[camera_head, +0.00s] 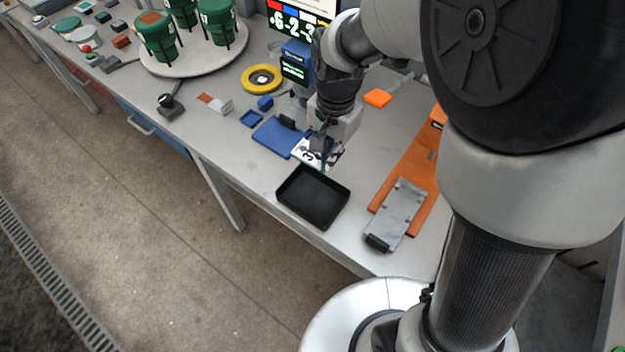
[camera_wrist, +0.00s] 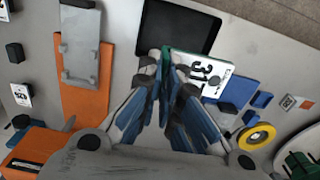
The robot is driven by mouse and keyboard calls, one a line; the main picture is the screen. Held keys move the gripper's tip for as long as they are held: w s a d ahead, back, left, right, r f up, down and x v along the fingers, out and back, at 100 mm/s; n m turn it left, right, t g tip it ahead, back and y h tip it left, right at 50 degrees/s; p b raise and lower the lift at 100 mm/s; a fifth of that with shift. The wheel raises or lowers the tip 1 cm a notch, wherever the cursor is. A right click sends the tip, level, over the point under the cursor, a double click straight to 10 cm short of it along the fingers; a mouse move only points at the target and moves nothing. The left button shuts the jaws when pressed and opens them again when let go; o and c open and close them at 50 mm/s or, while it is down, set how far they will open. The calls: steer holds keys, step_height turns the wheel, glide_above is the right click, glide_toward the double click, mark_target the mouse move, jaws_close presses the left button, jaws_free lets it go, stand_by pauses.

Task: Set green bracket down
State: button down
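The green bracket shows in the wrist view as a thin green upright edge (camera_wrist: 166,58) joined to a white face with black digits reading "31". In the head view its white numbered face (camera_head: 304,152) shows beneath my gripper (camera_head: 324,146). My gripper's two fingers (camera_wrist: 167,80) are closed on the green edge in the wrist view. The bracket is just behind the black tray (camera_head: 313,197) and beside the blue plate (camera_head: 270,138). Whether the bracket touches the table is not clear. My wrist hides part of it in the head view.
An orange board (camera_head: 418,160) with a grey metal fixture (camera_head: 399,211) lies right of the tray. A yellow ring (camera_head: 262,79), small blue blocks and a screen stand behind. A round white platform (camera_head: 190,65) holds green containers at the back left. Bare table lies left of the tray.

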steer(key=shift+s+f+b, duration=0.1)
steer(key=shift+f+b, duration=3.05)
steer(key=shift+f, duration=6.75)
steer(key=shift+r, duration=0.1)
steer(key=c, duration=2.3)
jaws_free()
steer(key=shift+f, duration=0.2)
steer(key=o, duration=0.5)
